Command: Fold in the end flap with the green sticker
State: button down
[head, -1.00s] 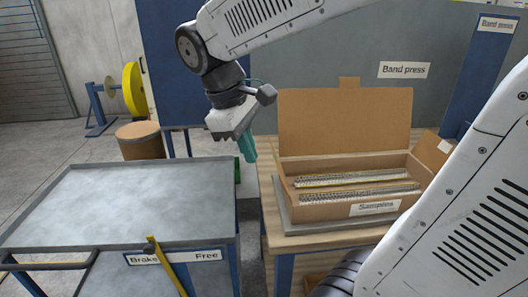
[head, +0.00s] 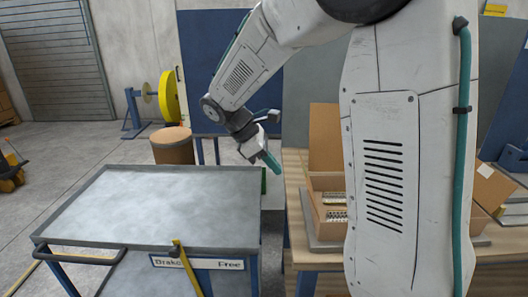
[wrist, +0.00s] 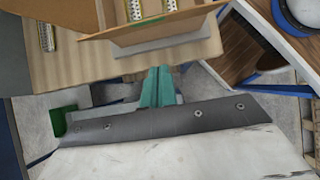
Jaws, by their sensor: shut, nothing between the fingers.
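The open cardboard box (head: 330,230) stands on the wooden table, its lid (head: 325,138) raised at the back. My arm hides much of it in the head view. A right-hand end flap (head: 483,190) shows with a pale sticker. In the wrist view the box (wrist: 100,28) is at the top, with a cardboard panel (wrist: 185,42), seemingly its near end flap, folded outward. My gripper (head: 273,162) is shut and empty, left of the box. Its teal fingers (wrist: 158,70) point toward that panel; contact cannot be told.
A grey-topped cart (head: 160,205) stands left of the wooden table (head: 300,250), with a narrow gap between them. A green object (wrist: 60,119) is low in that gap. Metal sample strips (wrist: 135,8) lie in the box. A brown drum (head: 172,147) stands behind the cart.

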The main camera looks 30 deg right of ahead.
jog(key=s+d, duration=0.3)
jog(key=d, duration=0.1)
jog(key=shift+d+f, duration=0.1)
jog(key=shift+f, duration=0.1)
jog(key=shift+w+r, duration=0.1)
dwell(0.3)
